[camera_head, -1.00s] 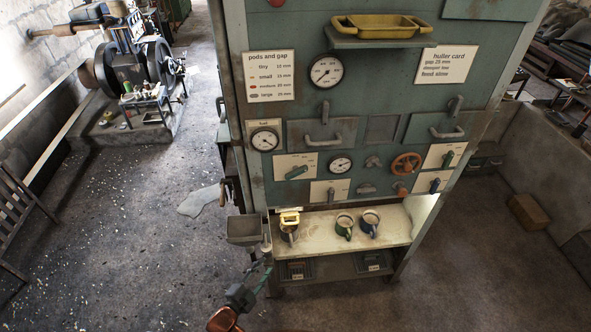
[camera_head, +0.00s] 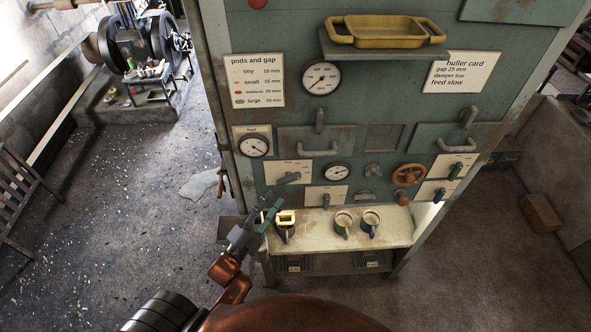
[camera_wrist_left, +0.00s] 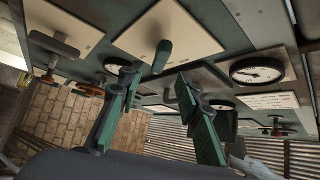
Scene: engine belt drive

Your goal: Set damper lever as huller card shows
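The huller card (camera_head: 462,72) at the panel's upper right reads gap 25 mm, damper low, feed slow. Several levers sit on white plates: a green one (camera_head: 290,178) at left, a grey one (camera_head: 326,200) below it, and two at right, an upper (camera_head: 455,170) and a lower (camera_head: 438,195). Their labels are too small to read, so I cannot tell which is the damper lever. My left gripper (camera_head: 271,207) is open and empty, below and left of the green lever. In the left wrist view, a lever (camera_wrist_left: 162,56) shows beyond the gap between its open fingers (camera_wrist_left: 157,78). My right gripper is not in view.
A red handwheel (camera_head: 408,174), gauges and handles project from the panel. A yellow tray (camera_head: 386,31) sits above. The floor to the left is mostly clear.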

